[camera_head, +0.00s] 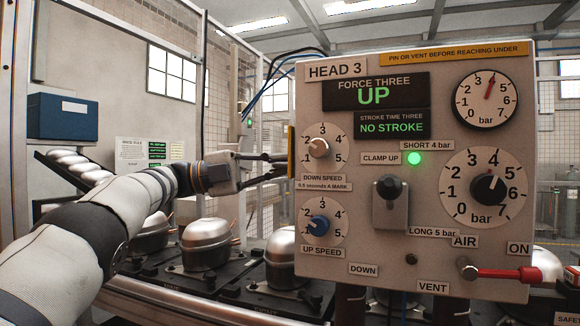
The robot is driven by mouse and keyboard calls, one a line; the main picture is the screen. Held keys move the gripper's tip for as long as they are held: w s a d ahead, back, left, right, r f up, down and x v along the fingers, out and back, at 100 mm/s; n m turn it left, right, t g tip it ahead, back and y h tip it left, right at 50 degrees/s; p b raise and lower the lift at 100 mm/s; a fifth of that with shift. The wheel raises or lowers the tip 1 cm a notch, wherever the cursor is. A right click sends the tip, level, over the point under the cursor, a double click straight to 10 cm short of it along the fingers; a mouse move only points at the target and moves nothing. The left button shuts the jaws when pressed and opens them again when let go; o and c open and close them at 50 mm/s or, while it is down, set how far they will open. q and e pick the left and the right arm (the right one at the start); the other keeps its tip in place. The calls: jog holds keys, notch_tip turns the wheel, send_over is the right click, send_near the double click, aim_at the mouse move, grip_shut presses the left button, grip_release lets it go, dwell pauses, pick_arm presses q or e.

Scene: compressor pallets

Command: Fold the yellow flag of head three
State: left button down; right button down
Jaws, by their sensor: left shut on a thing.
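The head three panel (345,270) fills the right of the view, labelled HEAD 3. The yellow flag (291,150) shows as a narrow upright yellow strip at the panel's left edge. My left gripper (284,166) reaches in from the left, with its fingertips at that strip. It is shut on the flag; the exact contact is small and partly hidden by the panel's edge. My right gripper is not in view.
The panel carries dials, a clamp lever (390,188), a lit green lamp (414,158) and a red-handled valve (505,274). Its displays read UP and NO STROKE. Below stand metal compressors (205,244) on black pallets. A blue box (62,117) is at left.

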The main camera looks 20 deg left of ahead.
pick_arm(q)
jog(key=shift+f, duration=0.1)
jog(key=shift+g, duration=0.3)
jog(key=shift+d, duration=0.1)
jog(key=c, duration=1.7)
grip_release()
jog(key=v, duration=0.7)
jog(key=shift+s, duration=0.15)
